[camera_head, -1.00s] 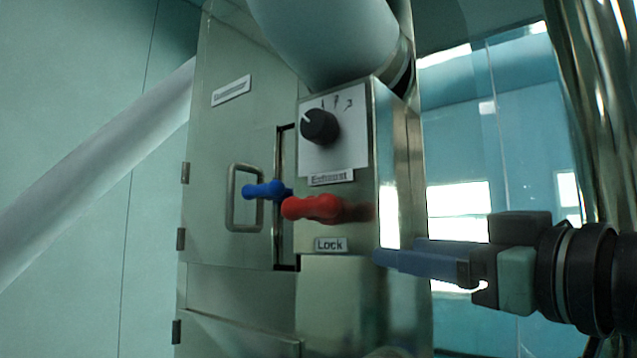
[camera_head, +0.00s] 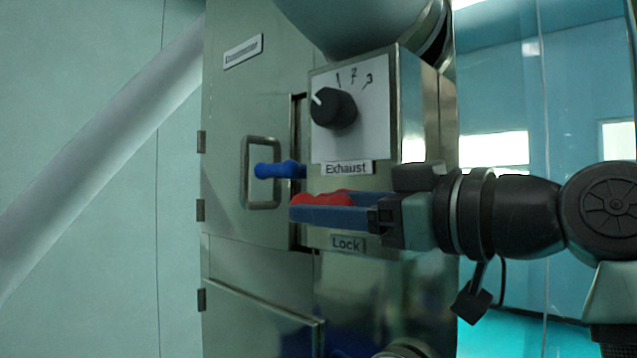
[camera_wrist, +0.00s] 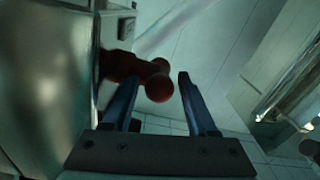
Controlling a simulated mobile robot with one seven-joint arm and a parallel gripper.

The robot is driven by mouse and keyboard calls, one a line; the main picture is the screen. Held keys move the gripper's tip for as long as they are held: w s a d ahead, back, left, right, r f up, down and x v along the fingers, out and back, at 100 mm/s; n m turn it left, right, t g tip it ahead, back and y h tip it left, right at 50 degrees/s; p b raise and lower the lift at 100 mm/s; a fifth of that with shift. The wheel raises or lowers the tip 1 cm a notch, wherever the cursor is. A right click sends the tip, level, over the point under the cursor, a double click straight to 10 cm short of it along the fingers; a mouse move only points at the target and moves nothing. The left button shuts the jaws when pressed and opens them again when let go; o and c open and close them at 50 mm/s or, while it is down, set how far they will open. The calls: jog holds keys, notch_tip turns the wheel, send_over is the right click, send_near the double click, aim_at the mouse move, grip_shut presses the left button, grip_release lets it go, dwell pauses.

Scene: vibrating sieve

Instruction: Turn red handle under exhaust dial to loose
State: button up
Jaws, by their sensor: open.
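The red handle (camera_head: 322,198) sticks out from the metal box, below the exhaust dial (camera_head: 333,108) and above the "Lock" label (camera_head: 346,243). My gripper (camera_head: 312,206) has come in from the right and its blue fingers lie at the handle, with one finger partly covering it. In the wrist view, the handle's round red end (camera_wrist: 158,87) shows between the two spread fingertips (camera_wrist: 157,79). The gripper is open, and I cannot tell whether either finger touches the handle. The handle's base is partly hidden.
A blue handle (camera_head: 278,170) sits close on the left, next to a cabinet door with a metal pull (camera_head: 247,190). The "Exhaust" label (camera_head: 347,168) is just above my fingers. A large pipe (camera_head: 365,20) is overhead. Glass panels stand to the right.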

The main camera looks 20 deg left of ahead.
jog(key=shift+x, duration=0.8)
jog(key=shift+w+a, duration=0.15)
grip_shut()
